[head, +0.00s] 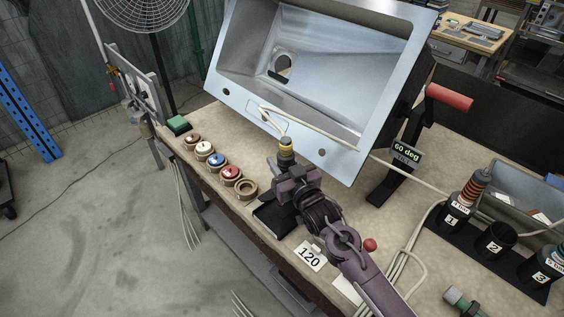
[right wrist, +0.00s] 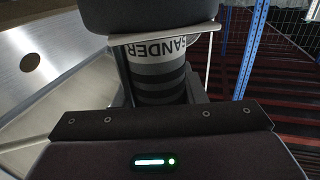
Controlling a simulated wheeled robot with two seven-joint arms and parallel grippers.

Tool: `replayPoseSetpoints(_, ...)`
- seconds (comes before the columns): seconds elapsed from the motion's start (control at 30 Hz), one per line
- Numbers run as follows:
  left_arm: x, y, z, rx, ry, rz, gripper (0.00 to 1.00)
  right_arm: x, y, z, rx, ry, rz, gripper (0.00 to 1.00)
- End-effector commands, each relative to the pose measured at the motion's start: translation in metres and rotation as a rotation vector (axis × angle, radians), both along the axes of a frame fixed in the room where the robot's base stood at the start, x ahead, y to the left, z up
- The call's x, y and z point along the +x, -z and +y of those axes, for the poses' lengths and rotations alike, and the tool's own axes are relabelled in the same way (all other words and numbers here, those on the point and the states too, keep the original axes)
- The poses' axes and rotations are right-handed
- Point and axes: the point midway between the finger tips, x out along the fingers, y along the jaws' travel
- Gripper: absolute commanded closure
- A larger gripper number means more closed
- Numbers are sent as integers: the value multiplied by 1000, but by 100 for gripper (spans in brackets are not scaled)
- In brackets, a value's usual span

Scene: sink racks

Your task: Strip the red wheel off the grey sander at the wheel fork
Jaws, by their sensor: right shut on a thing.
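My right gripper (head: 292,172) is shut on the grey sander (head: 286,148), above the bench near its front edge. The sander's yellow-banded cable end points up. In the right wrist view the sander (right wrist: 158,72) shows dark bands and a SANDER label between the jaws. Its lower end is hidden, so I cannot tell whether a red wheel is on it. A dark block (head: 270,224) lies below the gripper; I cannot tell if it is the wheel fork. A red disc (head: 230,172) sits in one of the round cups to the left. My left gripper is not in view.
The tilted steel sink (head: 340,80) stands close behind the gripper. Round cups (head: 203,148) line the front edge. A holder numbered 1 to 3 (head: 522,283) stands at right; slot 2 (head: 495,238) looks empty. Loose cables (head: 408,255) cross the bench. A 60 deg sign (head: 407,151) stands beside the sink.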

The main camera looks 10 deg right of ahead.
Motion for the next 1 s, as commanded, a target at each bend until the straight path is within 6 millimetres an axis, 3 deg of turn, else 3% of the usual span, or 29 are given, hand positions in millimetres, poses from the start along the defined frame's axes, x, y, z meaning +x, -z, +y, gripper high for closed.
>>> replayPoseSetpoints(0.6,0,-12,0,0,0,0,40,1,-16,0,3,0,-9,99)
replayPoseSetpoints(1.0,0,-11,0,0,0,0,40,1,-14,0,3,0,-8,99)
